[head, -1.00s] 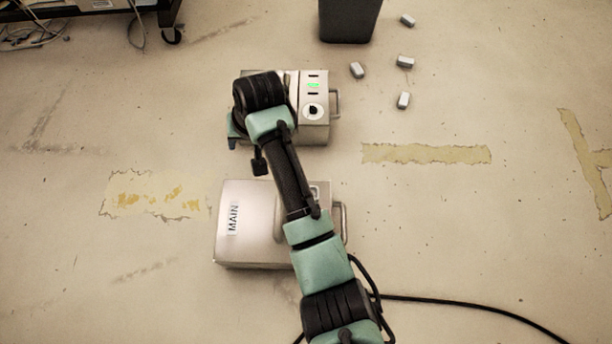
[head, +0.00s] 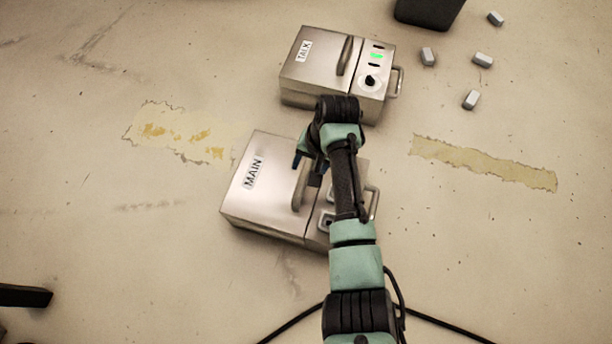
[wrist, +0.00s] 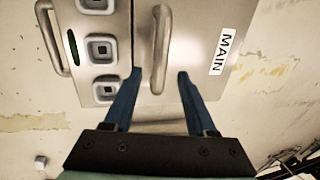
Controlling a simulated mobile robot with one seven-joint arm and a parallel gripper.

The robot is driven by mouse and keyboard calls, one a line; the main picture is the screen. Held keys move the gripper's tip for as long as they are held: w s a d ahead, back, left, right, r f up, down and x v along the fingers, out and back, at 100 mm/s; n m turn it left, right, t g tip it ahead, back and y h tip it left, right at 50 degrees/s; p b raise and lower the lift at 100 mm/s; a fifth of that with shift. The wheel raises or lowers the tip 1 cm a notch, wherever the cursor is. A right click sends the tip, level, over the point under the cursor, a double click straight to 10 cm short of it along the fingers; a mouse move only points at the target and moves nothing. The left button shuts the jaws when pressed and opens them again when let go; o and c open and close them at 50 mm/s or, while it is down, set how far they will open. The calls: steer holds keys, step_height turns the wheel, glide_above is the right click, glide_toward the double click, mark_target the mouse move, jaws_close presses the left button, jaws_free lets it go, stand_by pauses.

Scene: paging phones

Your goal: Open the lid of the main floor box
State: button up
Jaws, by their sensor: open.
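The main floor box (head: 265,205) is a metal box with a closed lid labelled MAIN, on the floor left of my arm in the head view. Its raised lid handle (head: 301,188) stands at the lid's right edge, partly behind my gripper (head: 306,165). In the wrist view the box lid (wrist: 196,50) fills the upper right, and the curved handle (wrist: 160,50) runs up from between my open fingertips (wrist: 158,74). The blue fingers are apart, one to each side of the handle's near end in the picture. I cannot tell whether they touch anything.
A second metal box labelled TALK (head: 315,70), with a panel and green light, stands behind. Several small grey blocks (head: 482,60) and a dark bin (head: 430,10) are at the upper right. Square buttons (wrist: 103,49) lie left of the handle. A black cable (head: 440,325) crosses the floor.

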mark_target(305, 175)
steer(key=shift+w+a+f+b, duration=0.1)
steer(key=shift+a+f+b, duration=0.1)
steer(key=shift+f+b, duration=0.55)
steer(key=shift+a+f+b, duration=0.15)
steer(key=shift+f+b, duration=0.15)
steer(key=shift+f, duration=0.8)
jaws_close()
